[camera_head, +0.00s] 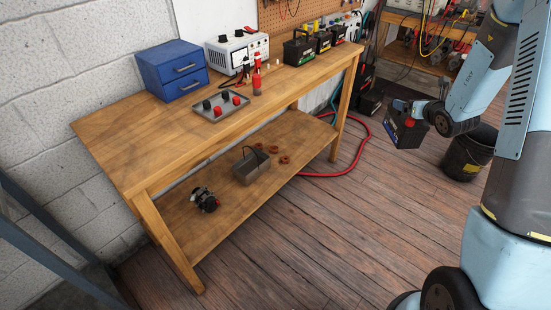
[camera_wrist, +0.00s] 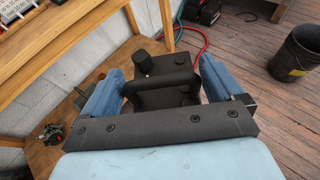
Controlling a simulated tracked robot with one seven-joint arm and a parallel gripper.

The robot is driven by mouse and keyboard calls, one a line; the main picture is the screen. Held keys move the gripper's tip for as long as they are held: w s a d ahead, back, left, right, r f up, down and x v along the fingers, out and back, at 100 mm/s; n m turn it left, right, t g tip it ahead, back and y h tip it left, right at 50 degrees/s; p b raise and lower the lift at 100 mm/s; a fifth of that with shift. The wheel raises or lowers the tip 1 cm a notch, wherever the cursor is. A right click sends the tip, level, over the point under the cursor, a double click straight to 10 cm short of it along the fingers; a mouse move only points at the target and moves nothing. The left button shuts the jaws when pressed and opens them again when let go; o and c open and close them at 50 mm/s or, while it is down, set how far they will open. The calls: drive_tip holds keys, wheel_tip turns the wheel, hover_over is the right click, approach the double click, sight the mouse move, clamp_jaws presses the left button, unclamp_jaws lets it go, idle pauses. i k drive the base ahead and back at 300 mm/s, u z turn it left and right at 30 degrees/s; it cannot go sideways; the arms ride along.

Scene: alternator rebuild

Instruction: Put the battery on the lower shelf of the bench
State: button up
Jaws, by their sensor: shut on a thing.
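My gripper (camera_head: 408,107) is shut on a black battery (camera_head: 404,132) and holds it in the air above the floor, right of the bench. The battery hangs somewhat tilted and shows a red spot on top. In the wrist view the battery's black carry handle (camera_wrist: 160,83) lies between my two blue fingers (camera_wrist: 162,76). The lower shelf of the wooden bench (camera_head: 290,130) is left of my gripper, apart from the battery. It also shows in the wrist view (camera_wrist: 45,158).
The shelf holds a small alternator (camera_head: 205,199), a grey carrier (camera_head: 251,168) and several copper-coloured rings (camera_head: 285,159). Its right end looks clear. A bench leg (camera_head: 345,105) stands between the shelf and my gripper. A red hose (camera_head: 350,160) and black bucket (camera_head: 467,155) are on the floor.

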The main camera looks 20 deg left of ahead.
sight(304, 135)
drive_tip(key=z, duration=0.05)
drive_tip(key=i, duration=1.25)
drive_tip(key=u, duration=0.5)
